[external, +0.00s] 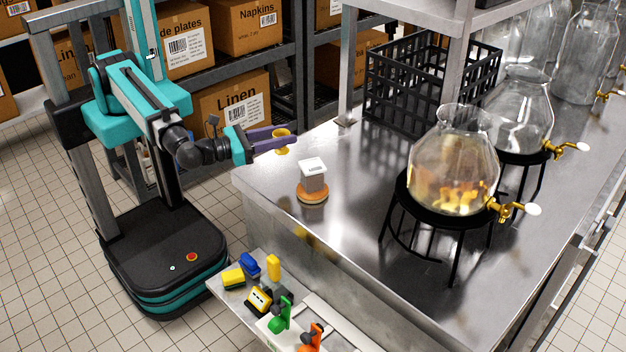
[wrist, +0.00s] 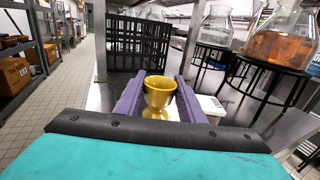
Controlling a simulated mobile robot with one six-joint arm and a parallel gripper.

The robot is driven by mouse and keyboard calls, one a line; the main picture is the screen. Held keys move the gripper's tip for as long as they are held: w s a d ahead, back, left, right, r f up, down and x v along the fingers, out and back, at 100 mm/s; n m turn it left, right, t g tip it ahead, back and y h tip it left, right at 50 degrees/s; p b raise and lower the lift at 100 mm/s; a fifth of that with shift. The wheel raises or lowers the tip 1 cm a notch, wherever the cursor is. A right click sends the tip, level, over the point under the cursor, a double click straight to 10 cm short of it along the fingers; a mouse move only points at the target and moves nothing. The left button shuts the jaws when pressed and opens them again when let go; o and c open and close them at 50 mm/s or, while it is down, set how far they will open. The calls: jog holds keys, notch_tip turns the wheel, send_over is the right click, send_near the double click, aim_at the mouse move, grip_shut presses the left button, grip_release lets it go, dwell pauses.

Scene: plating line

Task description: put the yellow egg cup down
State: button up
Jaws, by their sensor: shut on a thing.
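The yellow egg cup (external: 281,133) is upright between the purple fingers of my gripper (external: 272,141), at the left end of the steel counter (external: 345,215). In the wrist view the egg cup (wrist: 159,92) shows its open, empty-looking bowl, with the fingers (wrist: 160,100) closed on both sides of it. Its foot shows below the fingers. I cannot tell whether the foot touches the counter or is just above it.
A white-topped block (external: 313,176) on an orange disc stands nearby to the right. A black crate (external: 400,85) stands behind, and glass dispensers (external: 455,165) on black stands are further right. A lower shelf holds several small coloured items (external: 262,295). Bare steel surrounds the block.

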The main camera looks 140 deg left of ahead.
jog(key=b, duration=0.1)
jog(key=w+a+t+b, duration=0.1)
jog(key=shift+w+f+m+b, duration=0.2)
jog(key=shift+f+m+b, duration=0.15)
jog(key=shift+m+b, duration=0.05)
jog(key=s+a+f+b, duration=0.1)
jog(key=s+a+b, duration=0.2)
jog(key=a+b, duration=0.4)
jog(key=s+a+f+b, duration=0.2)
jog(key=a+b, duration=0.5)
jog(key=b, duration=1)
jog(key=shift+s, duration=0.6)
jog(key=shift+w+a+r+n+g+p, duration=0.2)
jog(key=shift+n+g+p, duration=0.1)
jog(key=shift+p, duration=0.65)
jog(key=p, duration=0.3)
jog(key=shift+w+a, duration=0.2)
jog(key=shift+w, duration=0.15)
jog(key=p, duration=0.5)
jog(key=w+p, duration=0.1)
jog(key=p, duration=0.5)
jog(key=shift+w+a+f, duration=0.15)
jog(key=shift+a+f, duration=0.1)
jog(key=shift+a, duration=0.1)
